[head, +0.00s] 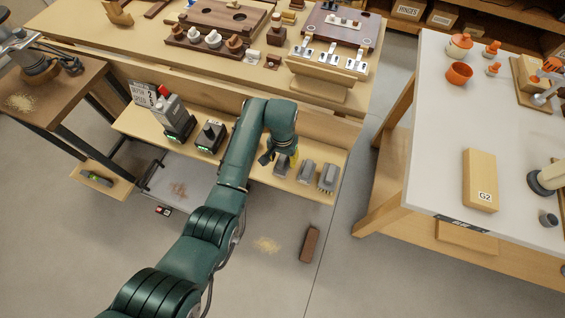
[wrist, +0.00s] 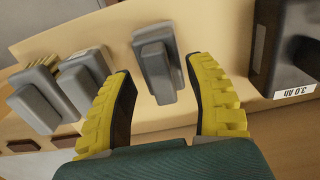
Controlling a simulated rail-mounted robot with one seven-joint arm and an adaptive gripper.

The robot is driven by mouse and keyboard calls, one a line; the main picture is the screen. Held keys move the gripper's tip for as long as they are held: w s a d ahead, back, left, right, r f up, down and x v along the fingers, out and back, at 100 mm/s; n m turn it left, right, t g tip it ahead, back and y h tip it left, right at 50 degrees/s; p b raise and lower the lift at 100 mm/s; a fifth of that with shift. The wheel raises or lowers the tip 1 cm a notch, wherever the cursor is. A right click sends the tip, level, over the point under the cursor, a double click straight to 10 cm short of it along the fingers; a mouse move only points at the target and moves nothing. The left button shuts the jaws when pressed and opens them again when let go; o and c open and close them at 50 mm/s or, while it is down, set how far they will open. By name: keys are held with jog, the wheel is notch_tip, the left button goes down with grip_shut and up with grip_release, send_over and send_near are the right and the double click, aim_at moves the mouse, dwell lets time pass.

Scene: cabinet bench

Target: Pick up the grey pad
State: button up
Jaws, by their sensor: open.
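Three similar grey pads lie in a row on the wooden shelf below the bench. One grey pad (wrist: 154,66) shows between and beyond my gripper's fingertips in the wrist view. My gripper (wrist: 159,68) is open, with a yellow ribbed finger on each side and no visible contact. In the head view my gripper (head: 279,158) is over the left end of the row and partly covers that pad (head: 281,170). The other two pads (head: 306,171) (head: 327,178) lie to its right; in the wrist view they appear at the left (wrist: 84,82) (wrist: 35,96).
A black battery block (head: 210,136) stands on the shelf left of my gripper and at the right in the wrist view (wrist: 285,50). A charger (head: 177,122) stands farther left. The bench edge (head: 318,88) overhangs behind. A brown block (head: 310,244) lies on the floor.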

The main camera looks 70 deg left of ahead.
aim_at(283, 159)
jog(key=shift+f, duration=0.65)
jog(key=shift+r, duration=0.1)
grip_shut()
notch_tip(283, 159, up, 10)
jog(key=p, duration=0.4)
